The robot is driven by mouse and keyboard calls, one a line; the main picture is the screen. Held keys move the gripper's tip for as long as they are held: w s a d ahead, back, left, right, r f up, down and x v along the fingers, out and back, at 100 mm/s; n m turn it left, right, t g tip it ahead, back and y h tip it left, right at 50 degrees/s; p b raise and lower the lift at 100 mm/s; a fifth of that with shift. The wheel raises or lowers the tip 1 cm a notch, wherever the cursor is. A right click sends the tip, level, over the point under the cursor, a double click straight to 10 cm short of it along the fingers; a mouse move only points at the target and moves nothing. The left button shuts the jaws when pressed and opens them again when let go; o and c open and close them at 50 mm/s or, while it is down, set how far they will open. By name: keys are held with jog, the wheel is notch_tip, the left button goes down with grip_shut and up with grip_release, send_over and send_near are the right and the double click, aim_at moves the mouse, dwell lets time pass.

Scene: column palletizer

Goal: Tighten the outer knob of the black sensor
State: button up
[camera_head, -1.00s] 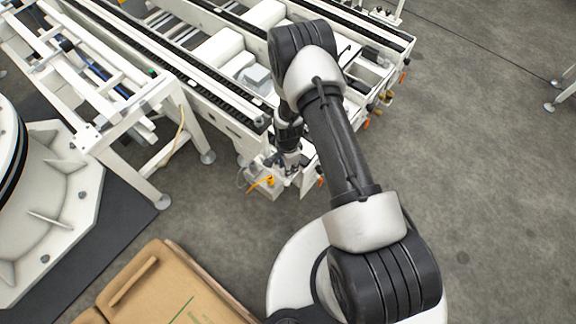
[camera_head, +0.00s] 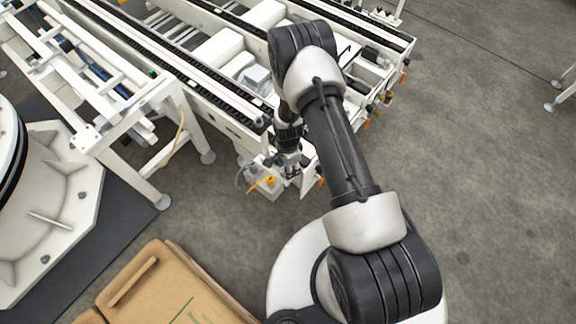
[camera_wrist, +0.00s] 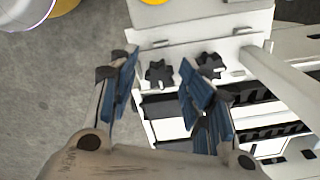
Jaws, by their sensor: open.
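My gripper (camera_wrist: 158,64) is open, its two blue-padded fingers apart. A black star-shaped knob (camera_wrist: 159,74) on a white bracket (camera_wrist: 185,52) appears between the fingertips in the wrist view, with no clear contact. A second black knob (camera_wrist: 210,64) is just right of the right fingertip, partly covered by it. Black blocks lie below the knobs, one on the left (camera_wrist: 165,105) and one on the right (camera_wrist: 250,95); I cannot tell which is the sensor body. In the head view my gripper (camera_head: 290,168) is at the near end of the conveyor, and the knobs are too small to make out.
The white conveyor frame (camera_head: 225,118) runs up and left from my gripper. A yellow-orange part (camera_head: 268,182) is close by at its lower left. A cardboard box (camera_head: 165,285) stands at the lower left.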

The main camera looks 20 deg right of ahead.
jog(key=shift+r, duration=0.1)
jog(key=shift+r, duration=3.95)
notch_tip(320, 180, up, 28)
jog(key=s+n+t, duration=0.1)
jog(key=n+t, duration=0.1)
jog(key=n, duration=0.5)
jog(key=s+r+n+t, duration=0.1)
jog(key=s+r+n, duration=0.3)
jog(key=s+r, duration=0.4)
jog(key=s+r+n+t, duration=0.1)
jog(key=s+r+n, duration=0.3)
jog(key=s+r, duration=0.3)
jog(key=s+d, duration=0.1)
jog(key=s, duration=0.4)
jog(key=shift+s+r+n+t, duration=0.3)
jog(key=shift+s+r, duration=0.05)
jog(key=shift+r, duration=0.05)
